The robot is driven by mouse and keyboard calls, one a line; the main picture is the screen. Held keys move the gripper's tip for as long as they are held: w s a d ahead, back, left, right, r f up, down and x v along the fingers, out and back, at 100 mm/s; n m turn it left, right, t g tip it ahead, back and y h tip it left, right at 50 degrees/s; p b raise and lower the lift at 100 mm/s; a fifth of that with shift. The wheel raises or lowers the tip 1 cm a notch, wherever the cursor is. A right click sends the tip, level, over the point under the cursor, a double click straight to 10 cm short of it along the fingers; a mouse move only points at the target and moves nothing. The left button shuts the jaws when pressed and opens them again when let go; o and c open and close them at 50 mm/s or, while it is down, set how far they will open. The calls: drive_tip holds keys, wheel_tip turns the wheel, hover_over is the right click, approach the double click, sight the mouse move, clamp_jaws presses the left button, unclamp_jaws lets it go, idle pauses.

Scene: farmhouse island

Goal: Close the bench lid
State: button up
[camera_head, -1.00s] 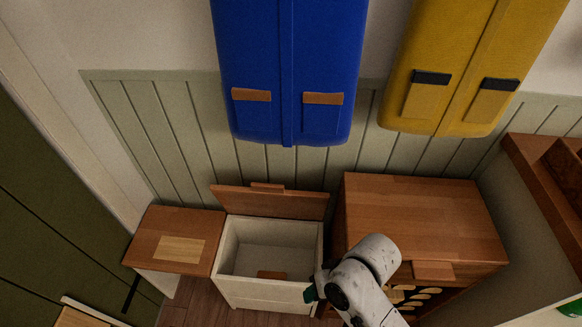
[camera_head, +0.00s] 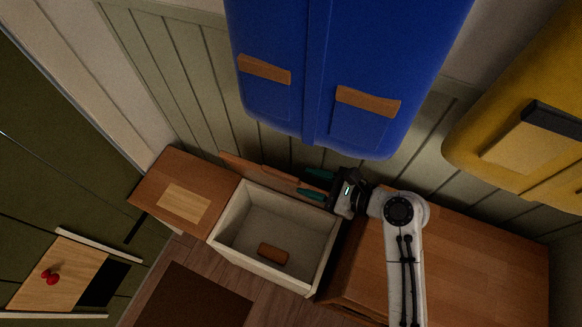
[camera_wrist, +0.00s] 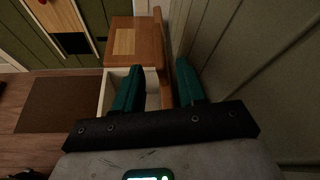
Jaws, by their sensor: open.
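The bench lid (camera_head: 245,168) is a brown wooden panel standing raised along the back of the open white bench box (camera_head: 228,252), near the wall. In the wrist view the lid (camera_wrist: 160,50) shows as a narrow brown strip. My gripper (camera_head: 316,184) is at the lid's right end, above the box's back right corner. Its teal fingers are open. In the wrist view my gripper (camera_wrist: 158,88) has one finger on each side of the strip; I cannot tell whether either touches it. Part of the lid is hidden behind the gripper.
A brown block (camera_head: 273,253) lies inside the box. A closed brown seat section (camera_head: 165,180) adjoins it on the left, and a wooden cabinet (camera_head: 470,260) stands right. Blue (camera_head: 345,60) and yellow (camera_head: 530,130) hanging bags are above. The floor in front is brown.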

sight(281, 179)
drive_tip(key=b+x, duration=0.1)
drive_tip(key=x, duration=0.8)
drive_tip(key=shift+a, duration=0.15)
clamp_jaws()
